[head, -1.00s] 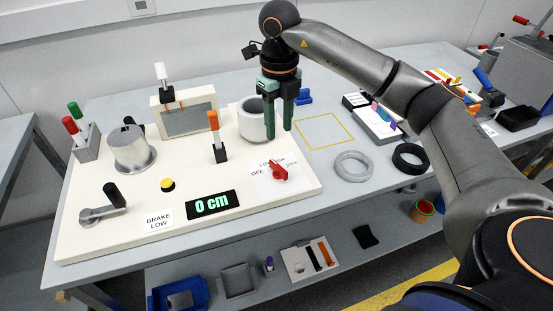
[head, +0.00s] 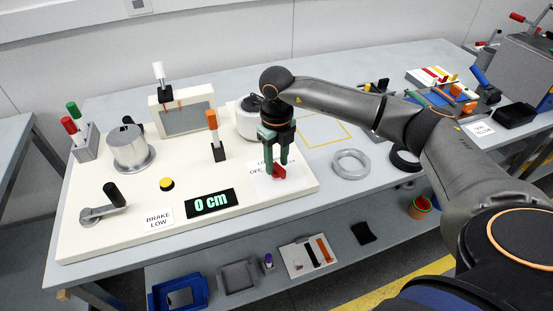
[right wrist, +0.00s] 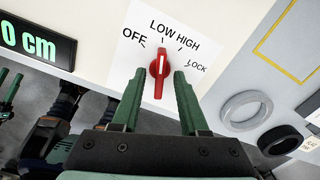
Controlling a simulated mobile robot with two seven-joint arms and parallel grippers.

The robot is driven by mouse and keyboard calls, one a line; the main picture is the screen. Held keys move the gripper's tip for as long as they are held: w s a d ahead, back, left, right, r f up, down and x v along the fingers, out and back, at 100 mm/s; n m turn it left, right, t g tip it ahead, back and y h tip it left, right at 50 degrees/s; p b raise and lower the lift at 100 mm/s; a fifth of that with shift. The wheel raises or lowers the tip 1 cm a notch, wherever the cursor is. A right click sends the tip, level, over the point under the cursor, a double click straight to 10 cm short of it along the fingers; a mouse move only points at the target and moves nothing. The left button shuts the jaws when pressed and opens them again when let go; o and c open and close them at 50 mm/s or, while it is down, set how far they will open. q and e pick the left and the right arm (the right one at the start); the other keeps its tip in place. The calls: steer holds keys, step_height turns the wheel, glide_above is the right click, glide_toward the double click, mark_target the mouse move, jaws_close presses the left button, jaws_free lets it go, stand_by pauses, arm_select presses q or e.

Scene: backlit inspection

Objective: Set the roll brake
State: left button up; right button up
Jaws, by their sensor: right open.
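The red knob (right wrist: 160,70) sits on a white dial plate (right wrist: 185,110) marked OFF, LOW, HIGH and LOCK. Its white line points up at LOW. In the head view the knob (head: 279,171) is partly hidden behind my right gripper (head: 276,167). My right gripper is open and points down over the dial; in the right wrist view its green fingers (right wrist: 156,75) stand on either side of the knob, with a gap on each side. The display (head: 210,203) reads 0 cm. The sign (head: 158,219) reads BRAKE LOW. Green finger-like parts, apparently my left gripper, show at the right wrist view's left edge.
An orange-handled lever (head: 212,133), a yellow button (head: 167,184), a black-handled crank (head: 103,208) and a metal drum (head: 131,150) share the cream panel. A grey ring (head: 350,164) lies to its right. The yellow-outlined square (head: 325,128) is empty.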

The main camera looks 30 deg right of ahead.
jaws_close()
stand_by(0.7)
steer(key=m, duration=0.3)
steer(key=shift+r+m, duration=0.1)
steer(key=shift+m, duration=0.3)
steer(key=m+p, duration=0.1)
steer(key=m, duration=0.3)
steer(key=shift+m, duration=0.3)
steer(key=m, duration=0.3)
steer(key=shift+m+p, duration=0.3)
steer(key=shift+p, duration=0.1)
steer(key=shift+m+p, duration=0.45)
steer(key=shift+m, duration=1.45)
steer(key=shift+w, duration=0.1)
jaws_free()
